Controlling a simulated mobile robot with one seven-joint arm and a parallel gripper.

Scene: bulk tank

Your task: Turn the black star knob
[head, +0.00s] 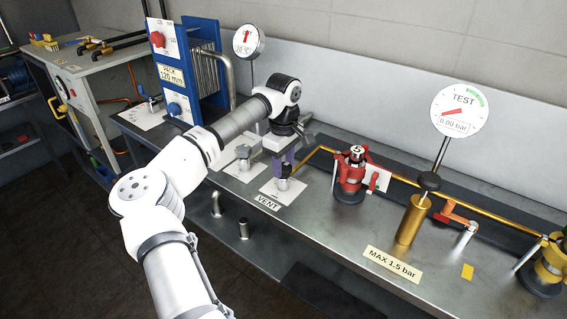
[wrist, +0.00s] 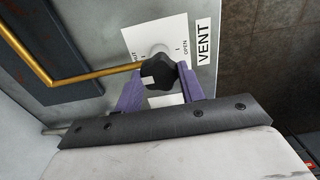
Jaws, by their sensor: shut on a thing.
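The black star knob (wrist: 160,70) sits on a white plate marked SHUT and OPEN, beside a VENT label (wrist: 204,41). My gripper (wrist: 159,82) has its two purple fingers on either side of the knob and is shut on it. A pale mark shows on the knob's lower left in the wrist view. In the head view my gripper (head: 285,165) reaches down over the VENT plate (head: 288,196); the knob there is largely hidden by the fingers.
A brass pipe (wrist: 85,77) runs close beside the knob. A red valve (head: 350,172), a brass cylinder with black top (head: 412,218) and a TEST gauge (head: 459,110) reading 0.00 bar stand to the right. A blue plate pack (head: 199,75) stands at the left.

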